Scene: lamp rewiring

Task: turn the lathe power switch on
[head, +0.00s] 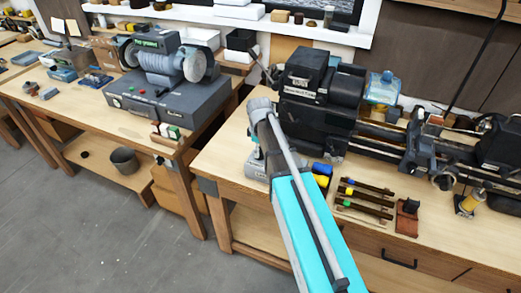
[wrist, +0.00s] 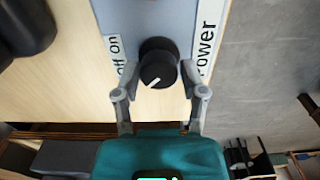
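The power switch is a round black knob (wrist: 158,64) with a short white pointer mark on a grey-blue panel (wrist: 150,18). The mark slants toward the lower left in the wrist view. An "off on" label (wrist: 116,58) is on its left and a "Power" label (wrist: 206,40) on its right. My gripper (wrist: 158,72) is open, with one finger on each side of the knob. I cannot tell whether the fingers touch it. In the head view the dark lathe (head: 318,85) stands on the bench, and my arm hides the knob.
A bench grinder (head: 160,60) stands on the left bench. The floor (head: 120,230) between is clear.

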